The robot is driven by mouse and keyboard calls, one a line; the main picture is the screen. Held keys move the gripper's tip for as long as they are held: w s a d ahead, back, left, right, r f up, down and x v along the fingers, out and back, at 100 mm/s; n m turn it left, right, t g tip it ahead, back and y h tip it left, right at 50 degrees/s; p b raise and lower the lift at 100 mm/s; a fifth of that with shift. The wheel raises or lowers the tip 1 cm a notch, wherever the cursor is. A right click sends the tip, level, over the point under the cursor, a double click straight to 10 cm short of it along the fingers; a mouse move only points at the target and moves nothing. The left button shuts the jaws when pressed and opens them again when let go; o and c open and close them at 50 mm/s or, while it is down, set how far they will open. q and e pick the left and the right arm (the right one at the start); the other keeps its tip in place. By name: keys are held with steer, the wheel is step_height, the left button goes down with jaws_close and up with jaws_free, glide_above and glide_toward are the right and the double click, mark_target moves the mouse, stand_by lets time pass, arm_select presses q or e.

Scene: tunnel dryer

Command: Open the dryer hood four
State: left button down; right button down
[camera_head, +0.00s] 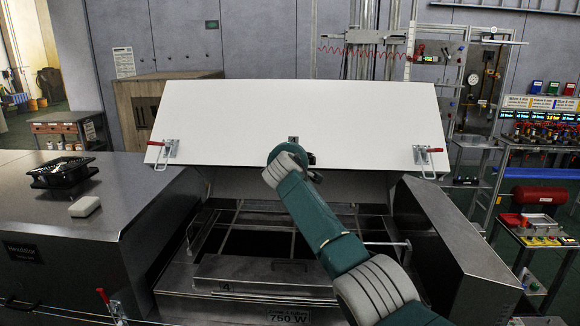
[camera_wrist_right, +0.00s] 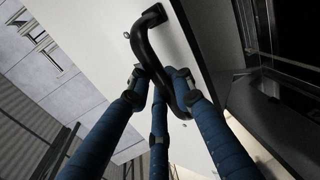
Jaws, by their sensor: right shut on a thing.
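Dryer hood four (camera_head: 300,115) is a wide white panel in the head view. It stands raised and tilted back above the dryer section marked 4 (camera_head: 225,288), whose frame and dark inside show. Red-handled clamps sit at its lower left (camera_head: 166,152) and lower right (camera_head: 427,158) corners. My right arm reaches up to the hood's lower middle edge, and its gripper (camera_head: 308,168) is mostly hidden there. In the right wrist view my gripper's blue fingers (camera_wrist_right: 163,80) close around the curved black handle (camera_wrist_right: 150,20) on the white hood. My left gripper is not in view.
Another metal cover (camera_head: 455,245) stands at right. Shelving with a red tank (camera_head: 540,195) is farther right.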

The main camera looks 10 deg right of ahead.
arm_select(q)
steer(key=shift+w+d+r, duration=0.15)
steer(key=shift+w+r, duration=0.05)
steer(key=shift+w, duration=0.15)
arm_select(e)
steer(key=shift+w+d+r, duration=0.2)
steer(key=shift+w+r, duration=0.25)
steer(key=shift+w, duration=0.2)
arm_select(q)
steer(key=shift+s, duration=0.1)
arm_select(e)
steer(key=c, duration=1.6)
jaws_free()
steer(key=shift+v, duration=0.85)
steer(key=v, duration=1)
steer(key=shift+s+r, duration=0.15)
steer(key=shift+r, duration=0.05)
